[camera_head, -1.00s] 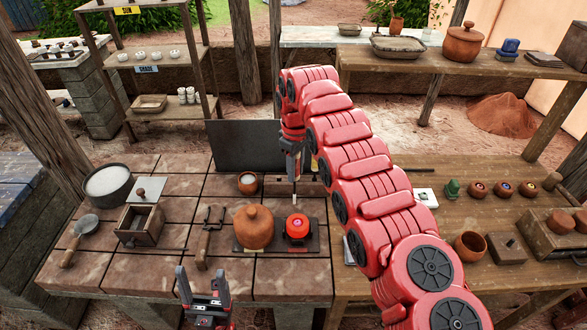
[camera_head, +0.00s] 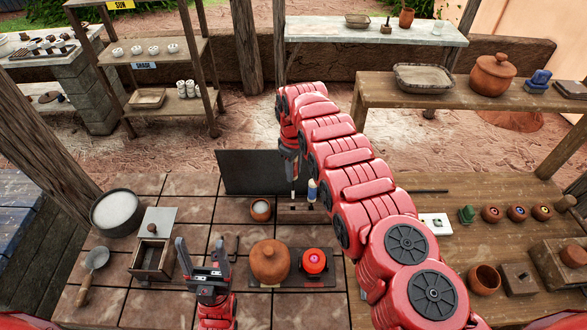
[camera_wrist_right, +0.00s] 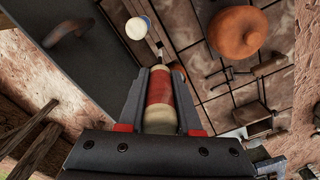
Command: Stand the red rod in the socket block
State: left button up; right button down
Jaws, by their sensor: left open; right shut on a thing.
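The red rod (camera_wrist_right: 159,88), cream with a red band, is gripped between the fingers of my right gripper (camera_wrist_right: 161,100) in the right wrist view. In the head view my right gripper (camera_head: 291,168) points down over the back of the tiled counter, and a pale tip shows below it. The socket block (camera_head: 293,207) appears as a low wooden piece just below that tip. A blue rod with a cream top (camera_head: 312,190) stands upright there. I cannot tell whether the red rod touches the block. My left gripper (camera_head: 202,250) is open and empty above the counter.
A dark upright panel (camera_head: 262,172) stands behind the block. A small cup (camera_head: 260,209) is left of it. A lidded clay pot (camera_head: 269,262) and a red round thing (camera_head: 314,262) sit in front. A wooden box (camera_head: 152,252) stands at left.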

jog(key=shift+w+f+b, duration=0.1)
jog(key=shift+f+b, duration=0.35)
jog(key=shift+f, duration=0.05)
notch_tip(320, 180, down, 4)
jog(key=b, duration=0.3)
jog(key=shift+b, duration=0.35)
jog(key=shift+r, duration=0.1)
jog(key=shift+f, duration=0.2)
dwell(0.5)
jog(key=shift+f+b, duration=3)
jog(key=shift+b, duration=0.1)
jog(key=c, duration=0.5)
grip_release()
